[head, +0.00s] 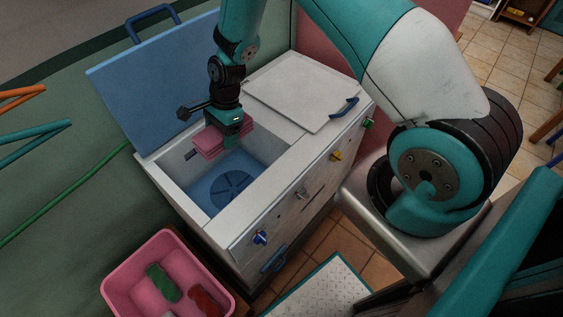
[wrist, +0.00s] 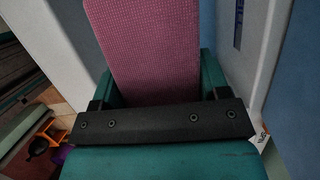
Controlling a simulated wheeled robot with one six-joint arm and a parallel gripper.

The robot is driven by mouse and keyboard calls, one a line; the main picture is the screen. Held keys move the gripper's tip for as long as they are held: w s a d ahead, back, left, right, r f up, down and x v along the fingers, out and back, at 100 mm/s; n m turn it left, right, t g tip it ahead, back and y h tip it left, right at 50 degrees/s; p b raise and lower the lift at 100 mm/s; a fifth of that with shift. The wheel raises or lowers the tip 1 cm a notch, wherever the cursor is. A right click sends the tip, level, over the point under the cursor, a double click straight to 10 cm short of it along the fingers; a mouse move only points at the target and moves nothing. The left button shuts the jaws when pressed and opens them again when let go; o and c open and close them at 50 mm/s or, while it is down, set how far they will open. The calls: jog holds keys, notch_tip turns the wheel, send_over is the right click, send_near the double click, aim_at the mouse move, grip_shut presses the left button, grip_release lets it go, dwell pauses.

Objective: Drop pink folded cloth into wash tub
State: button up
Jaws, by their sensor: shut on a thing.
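The pink folded cloth (head: 208,142) is held in my gripper (head: 225,122), which points down over the open wash tub (head: 163,184). In the wrist view the cloth (wrist: 150,45) sits between the two teal fingers of my gripper (wrist: 157,85). The tub is a white cabinet with a blue-floored basin with a round slotted disc at its bottom. The cloth is at the back part of the opening; its exact height over the basin floor is hard to tell. My gripper hides part of the cloth's top.
A blue lid (head: 150,85) stands open behind the tub. A closed white lid (head: 300,90) with a blue handle covers the right side. Coloured knobs line the front. A pink bin (head: 122,283) with rolled cloths stands at the lower left.

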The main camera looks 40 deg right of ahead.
notch_tip(320, 180, down, 6)
jog(key=b, duration=0.4)
jog(key=shift+b, duration=0.35)
jog(key=shift+a, duration=0.1)
jog(key=o, duration=1.1)
jog(key=b+v, duration=0.1)
jog(key=v, duration=1.6)
jog(key=shift+r, duration=0.25)
